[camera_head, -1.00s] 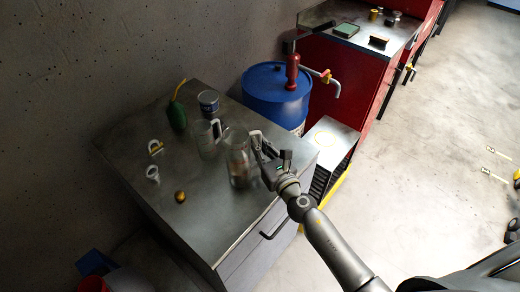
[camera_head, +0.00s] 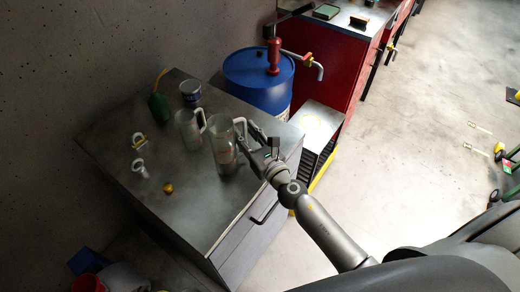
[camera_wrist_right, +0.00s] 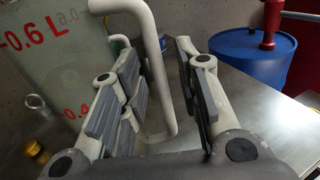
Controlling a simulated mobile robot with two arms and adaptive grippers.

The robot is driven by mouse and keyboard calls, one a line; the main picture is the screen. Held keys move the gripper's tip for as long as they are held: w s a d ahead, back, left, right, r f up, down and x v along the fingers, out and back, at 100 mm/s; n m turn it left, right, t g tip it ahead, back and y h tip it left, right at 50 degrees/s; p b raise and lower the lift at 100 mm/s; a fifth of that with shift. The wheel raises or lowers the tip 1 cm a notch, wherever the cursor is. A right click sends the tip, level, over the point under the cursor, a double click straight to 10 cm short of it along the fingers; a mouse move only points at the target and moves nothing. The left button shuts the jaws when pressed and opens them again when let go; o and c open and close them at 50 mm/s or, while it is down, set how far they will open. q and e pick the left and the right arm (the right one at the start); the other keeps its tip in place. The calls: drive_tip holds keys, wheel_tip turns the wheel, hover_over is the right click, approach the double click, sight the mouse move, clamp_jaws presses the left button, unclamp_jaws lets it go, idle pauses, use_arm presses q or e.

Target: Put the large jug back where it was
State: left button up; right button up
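The large jug (camera_head: 224,158) is clear, with red volume marks, and stands upright on the grey bench near its front right edge. In the right wrist view the jug (camera_wrist_right: 58,60) fills the upper left, and its pale handle (camera_wrist_right: 155,75) passes between my fingers. My right gripper (camera_head: 258,143) is beside the jug on its handle side. In the wrist view its fingers (camera_wrist_right: 158,90) are spread, with gaps on both sides of the handle. My left gripper is not in view.
A smaller jug (camera_head: 187,130) stands behind and left of the large one. A tin (camera_head: 190,92), green oil can (camera_head: 159,107), ring bolts (camera_head: 140,166) and a brass piece (camera_head: 168,188) are on the bench (camera_head: 120,130). A blue barrel (camera_head: 258,85) stands beyond it.

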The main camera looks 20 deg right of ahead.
drive_tip(key=s+d+b, duration=0.2)
drive_tip(key=s, duration=0.8)
drive_tip(key=shift+s, duration=0.4)
